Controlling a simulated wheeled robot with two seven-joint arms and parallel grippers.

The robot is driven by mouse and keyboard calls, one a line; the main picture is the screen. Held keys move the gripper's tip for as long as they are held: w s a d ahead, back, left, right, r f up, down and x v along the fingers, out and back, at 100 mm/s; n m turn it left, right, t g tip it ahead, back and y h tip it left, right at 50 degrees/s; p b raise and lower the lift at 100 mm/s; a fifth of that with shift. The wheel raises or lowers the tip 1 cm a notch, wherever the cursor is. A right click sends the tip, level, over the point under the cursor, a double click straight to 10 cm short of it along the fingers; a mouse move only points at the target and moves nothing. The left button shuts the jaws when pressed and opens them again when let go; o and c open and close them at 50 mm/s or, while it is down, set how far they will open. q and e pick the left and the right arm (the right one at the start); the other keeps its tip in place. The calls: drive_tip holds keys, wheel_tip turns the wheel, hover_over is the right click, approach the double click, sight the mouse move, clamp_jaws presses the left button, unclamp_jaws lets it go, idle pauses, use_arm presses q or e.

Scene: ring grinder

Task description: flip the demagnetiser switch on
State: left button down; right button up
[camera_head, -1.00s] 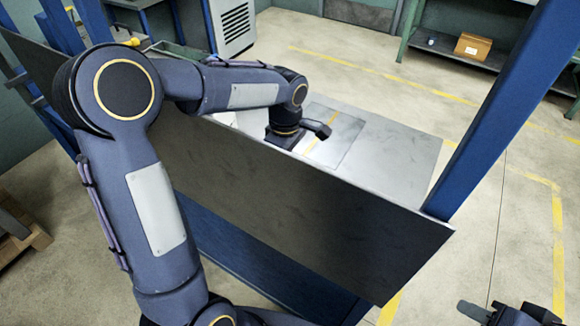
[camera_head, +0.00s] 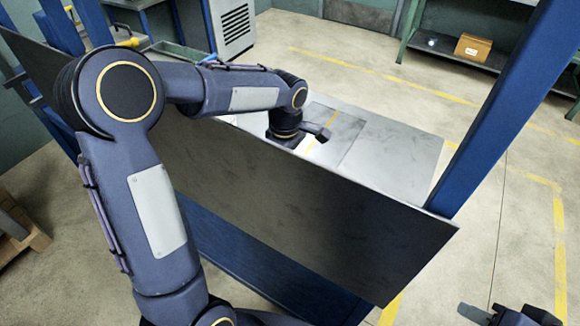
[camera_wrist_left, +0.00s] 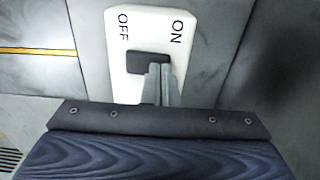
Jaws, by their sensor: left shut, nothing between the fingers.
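The switch is a white plate (camera_wrist_left: 120,80) with OFF printed at its left and ON at its right in the left wrist view. A dark rocker (camera_wrist_left: 142,60) sits between the labels. My left gripper (camera_wrist_left: 160,70) is shut and empty; its fingertips are at the right, ON-side part of the rocker. I cannot tell whether they touch it or which way it is tipped. In the head view the panel hides the left fingers and the switch. My right gripper (camera_head: 508,316) shows only partly at the bottom right edge, its jaws unclear.
A tall grey panel (camera_head: 300,215) stands between me and the metal table top (camera_head: 395,160), with my left arm over it. A blue post (camera_head: 500,110) rises at the right. A shelf with a cardboard box (camera_head: 473,47) stands at the back. Open floor lies to the right.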

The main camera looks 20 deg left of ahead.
use_arm(q)
drive_tip(key=shift+f, duration=0.25)
drive_tip(key=shift+r, duration=0.1)
drive_tip(key=shift+r+p, duration=2.55)
drive_tip(key=shift+r, duration=0.9)
